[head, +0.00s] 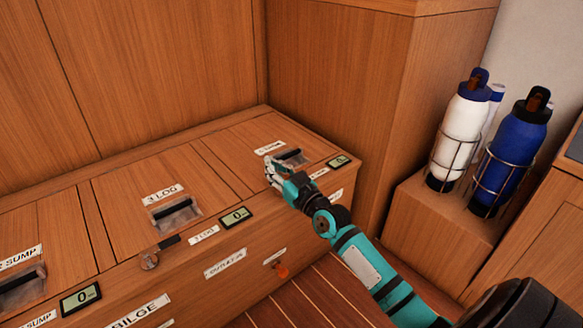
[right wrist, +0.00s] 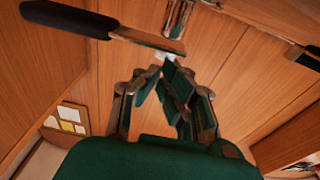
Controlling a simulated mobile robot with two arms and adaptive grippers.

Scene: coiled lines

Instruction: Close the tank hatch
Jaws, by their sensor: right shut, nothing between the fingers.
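A wooden bench holds a row of hatches in its top. The right-hand hatch (head: 235,148) has a recessed handle (head: 291,157) and a small label. The middle hatch (head: 125,205) is labelled "3 LOG" and has its own recessed handle (head: 176,213). Both lids look flush with the bench top; I cannot tell which is the tank hatch. My right gripper (head: 271,168) is shut and empty, beside the right-hand handle; contact is unclear. In the right wrist view its fingertips (right wrist: 168,62) point at wood near a dark bar (right wrist: 148,39). My left gripper is out of view.
Small displays (head: 237,216) sit along the bench edge. A white bottle (head: 464,125) and a blue bottle (head: 512,150) stand in wire holders at right. A tall wooden cabinet (head: 345,90) borders the bench.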

